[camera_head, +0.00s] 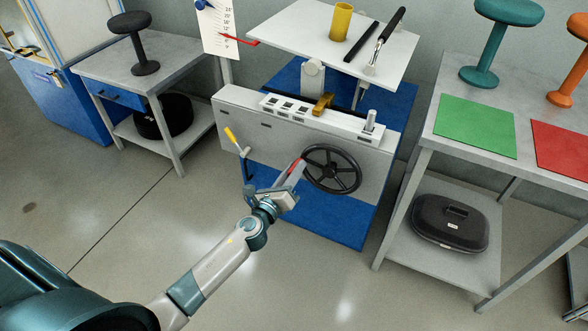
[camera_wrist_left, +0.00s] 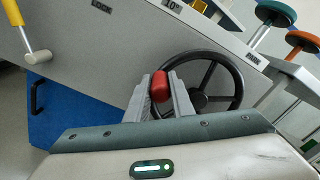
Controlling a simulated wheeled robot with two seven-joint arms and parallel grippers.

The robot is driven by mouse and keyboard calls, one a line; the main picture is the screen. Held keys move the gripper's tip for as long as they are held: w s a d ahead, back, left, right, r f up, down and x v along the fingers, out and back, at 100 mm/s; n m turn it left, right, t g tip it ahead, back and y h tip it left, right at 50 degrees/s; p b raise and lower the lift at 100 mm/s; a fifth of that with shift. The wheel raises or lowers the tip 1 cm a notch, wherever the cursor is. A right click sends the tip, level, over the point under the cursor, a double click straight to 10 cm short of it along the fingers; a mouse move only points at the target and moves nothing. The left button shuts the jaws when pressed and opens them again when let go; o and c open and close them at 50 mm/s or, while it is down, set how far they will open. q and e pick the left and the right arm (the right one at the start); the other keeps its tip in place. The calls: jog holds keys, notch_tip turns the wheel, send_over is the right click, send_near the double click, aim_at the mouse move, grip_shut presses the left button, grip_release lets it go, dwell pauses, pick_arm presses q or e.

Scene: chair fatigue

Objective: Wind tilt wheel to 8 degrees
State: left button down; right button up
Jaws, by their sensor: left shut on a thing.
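The black spoked tilt wheel (camera_head: 332,169) is on the front of the grey machine body (camera_head: 225,115). It also shows in the left wrist view (camera_wrist_left: 199,99). My left gripper (camera_head: 293,172) is at the wheel's left side, with its fingers (camera_wrist_left: 161,98) shut on the red crank handle (camera_wrist_left: 160,86). The handle shows as a red strip in the head view. A white scale card (camera_head: 217,28) stands at the upper left, with a red pointer (camera_head: 240,40) near its lower numbers; the exact reading is too small to tell. The white top plate (camera_head: 290,33) is tilted. My right gripper is not in view.
On the plate are a yellow cylinder (camera_head: 341,22), a black bar (camera_head: 362,41) and a black-handled tool (camera_head: 386,36). A yellow-handled lever (camera_head: 232,138) is left of my gripper. A bench with green (camera_head: 474,125) and red mats stands right. Open floor lies in front.

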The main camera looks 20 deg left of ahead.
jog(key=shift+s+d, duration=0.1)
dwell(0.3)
pick_arm(q)
jog(key=c, duration=1.5)
grip_release()
jog(key=shift+c, duration=0.2)
jog(key=shift+s, duration=0.1)
jog(key=s+b, duration=0.2)
jog(key=s, duration=1.5)
jog(key=shift+s+a, duration=0.15)
jog(key=shift+a, duration=0.15)
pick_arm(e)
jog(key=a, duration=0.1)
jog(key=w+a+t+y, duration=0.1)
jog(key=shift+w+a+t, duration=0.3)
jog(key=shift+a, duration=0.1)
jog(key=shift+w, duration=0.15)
